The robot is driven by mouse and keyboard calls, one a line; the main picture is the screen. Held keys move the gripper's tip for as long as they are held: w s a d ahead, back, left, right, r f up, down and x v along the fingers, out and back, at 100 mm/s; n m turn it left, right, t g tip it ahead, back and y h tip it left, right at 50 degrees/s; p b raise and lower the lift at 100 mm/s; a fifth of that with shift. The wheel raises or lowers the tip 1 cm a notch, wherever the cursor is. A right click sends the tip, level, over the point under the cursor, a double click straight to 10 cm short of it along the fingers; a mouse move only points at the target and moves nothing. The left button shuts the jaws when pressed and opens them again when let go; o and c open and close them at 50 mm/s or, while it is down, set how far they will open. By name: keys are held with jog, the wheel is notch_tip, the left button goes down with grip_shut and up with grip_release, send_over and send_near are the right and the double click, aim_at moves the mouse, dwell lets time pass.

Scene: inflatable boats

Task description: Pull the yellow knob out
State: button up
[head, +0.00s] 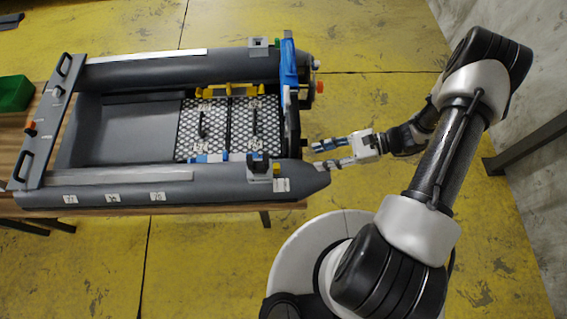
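A small yellow knob (277,169) sits at the right side of a grey block (259,166) on the near tube of the grey inflatable boat (190,186). My gripper (318,158) is to the right of the knob, near the pointed right end of that tube. Its two fingers are apart and point left, with nothing seen between them. A gap shows between the fingertips and the knob. Whether a fingertip touches the tube end, I cannot tell.
A blue upright part (288,65) and a red knob (319,87) are at the boat's right end. Yellow clips (232,90) line the perforated panel (216,128). A green bin (14,93) stands at far left. Open yellow floor (375,95) lies beyond my gripper.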

jog(key=b+x, duration=0.1)
jog(key=x, duration=1.2)
jog(key=shift+f+b, duration=0.1)
jog(key=shift+b, duration=0.2)
jog(key=shift+c, duration=0.3)
grip_shut()
